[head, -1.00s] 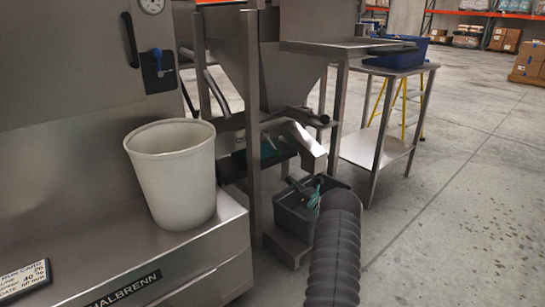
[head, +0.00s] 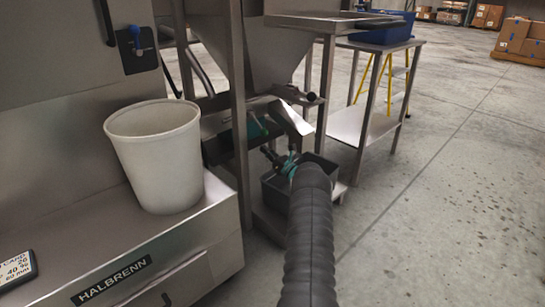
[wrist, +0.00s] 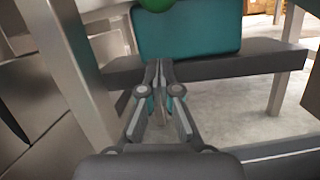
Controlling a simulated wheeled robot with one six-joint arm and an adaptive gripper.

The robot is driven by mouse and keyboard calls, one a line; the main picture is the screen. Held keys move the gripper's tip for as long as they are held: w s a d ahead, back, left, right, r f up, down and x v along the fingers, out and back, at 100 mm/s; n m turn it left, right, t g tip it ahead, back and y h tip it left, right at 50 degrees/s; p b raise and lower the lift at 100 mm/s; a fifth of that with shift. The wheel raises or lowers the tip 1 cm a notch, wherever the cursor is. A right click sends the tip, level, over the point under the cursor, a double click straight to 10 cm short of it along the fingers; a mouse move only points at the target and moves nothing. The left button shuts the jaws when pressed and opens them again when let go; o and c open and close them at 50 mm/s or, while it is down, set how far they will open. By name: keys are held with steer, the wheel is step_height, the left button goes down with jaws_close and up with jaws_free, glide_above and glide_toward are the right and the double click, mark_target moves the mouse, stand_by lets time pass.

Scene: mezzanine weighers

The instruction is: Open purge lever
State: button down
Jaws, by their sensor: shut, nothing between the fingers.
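I cannot tell for sure which part is the purge lever. A bar with a round dark end (head: 312,97) sticks out below the steel hopper (head: 268,45). A blue-knobbed handle (head: 136,40) sits on a dark plate on the left machine. My gripper (head: 270,152) is shut and empty, in front of the chute (head: 292,120) below the hopper. In the wrist view its fingertips (wrist: 160,66) lie before a teal block (wrist: 187,32) on a dark bar (wrist: 230,67). A round green knob (wrist: 157,4) is cut off by the top edge. I see no contact with it.
A dark bin (head: 275,193) stands below my gripper. A steel post (head: 239,100) rises left of it. A white bucket (head: 157,160) stands on the machine ledge at left. A steel table (head: 375,45) with a blue tub is behind right. The floor at right is clear.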

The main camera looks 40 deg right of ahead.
mark_target(259, 125)
steer(key=r, duration=0.2)
steer(key=w+r, duration=0.1)
steer(key=r, duration=0.1)
steer(key=shift+w+d+r, duration=0.15)
stand_by(0.4)
